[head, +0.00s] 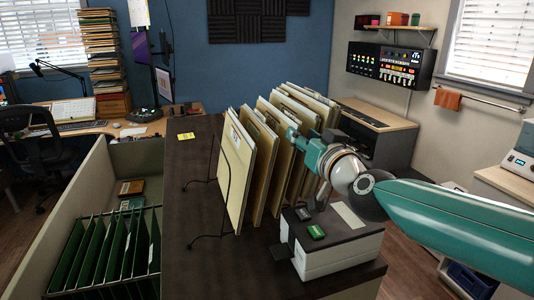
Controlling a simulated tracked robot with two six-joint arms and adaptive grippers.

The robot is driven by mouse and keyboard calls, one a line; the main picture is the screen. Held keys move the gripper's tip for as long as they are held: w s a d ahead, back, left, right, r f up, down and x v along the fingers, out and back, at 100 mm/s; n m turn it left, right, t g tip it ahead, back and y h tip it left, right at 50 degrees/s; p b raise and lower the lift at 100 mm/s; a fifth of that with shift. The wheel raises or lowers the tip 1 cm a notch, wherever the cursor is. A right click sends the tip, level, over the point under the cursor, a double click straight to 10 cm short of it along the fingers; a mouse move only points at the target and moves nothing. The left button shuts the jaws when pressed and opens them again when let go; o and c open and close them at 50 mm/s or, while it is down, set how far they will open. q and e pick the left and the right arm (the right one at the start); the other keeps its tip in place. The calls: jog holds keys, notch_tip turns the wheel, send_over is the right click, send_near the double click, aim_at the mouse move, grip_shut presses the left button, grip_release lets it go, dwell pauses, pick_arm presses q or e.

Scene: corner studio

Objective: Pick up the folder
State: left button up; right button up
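Several cream and tan folders (236,160) stand upright in a row on the dark cabinet top (190,245), leaning slightly, with a thin black wire holder (222,205) at their near left side. My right arm comes in from the right, and its teal gripper (297,140) is at the right edges of the folders, around the middle of the row. The fingertips are small and partly lost against the folders, so I cannot tell whether they are apart or closed on one. My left gripper is not in view.
A white box (340,262) with a dark top and small green items (316,231) stands below my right wrist. An open drawer (150,156) with green hanging files (112,250) lies left. A yellow note (186,136) lies on the cabinet's far left. The cabinet's left strip is mostly clear.

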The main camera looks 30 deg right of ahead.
aim_at(298, 128)
jog(key=x, duration=0.3)
jog(key=shift+w, duration=0.25)
jog(key=p+x, duration=0.1)
jog(key=x, duration=0.4)
jog(key=shift+w+a+f, duration=0.1)
jog(key=shift+a, duration=0.05)
grip_shut()
